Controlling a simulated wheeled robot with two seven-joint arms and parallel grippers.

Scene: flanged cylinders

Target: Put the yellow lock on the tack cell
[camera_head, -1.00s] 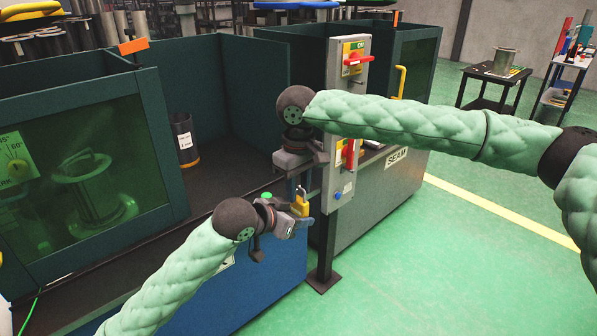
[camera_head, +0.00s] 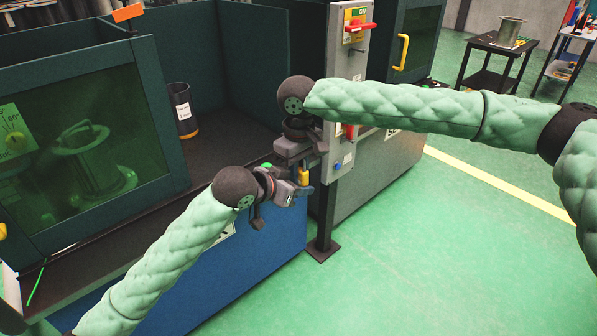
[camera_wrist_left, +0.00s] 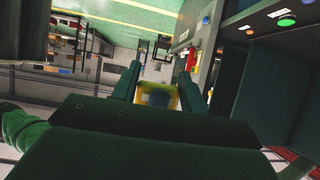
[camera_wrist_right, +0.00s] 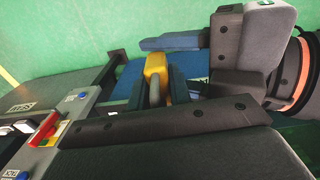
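The yellow lock (camera_head: 304,176) is between my two grippers, in front of the grey switch post. In the right wrist view the lock (camera_wrist_right: 157,65) has its shackle between the fingers of my right gripper (camera_wrist_right: 160,88), which look closed on it. My left gripper (camera_head: 298,188) reaches in from below left. In the left wrist view its fingers stand apart on both sides of the lock (camera_wrist_left: 158,95), apparently with some gap. The grey post carries an upper red switch handle (camera_head: 361,27) and a lower red one (camera_head: 348,131), partly behind my right arm.
A dark green enclosure with a tinted window (camera_head: 85,150) stands at the left, above a blue front panel (camera_head: 255,240). A dark cylinder bin (camera_head: 183,112) stands inside. The second cell is behind my right arm. Carts (camera_head: 495,50) stand far right; green floor (camera_head: 420,270) is clear.

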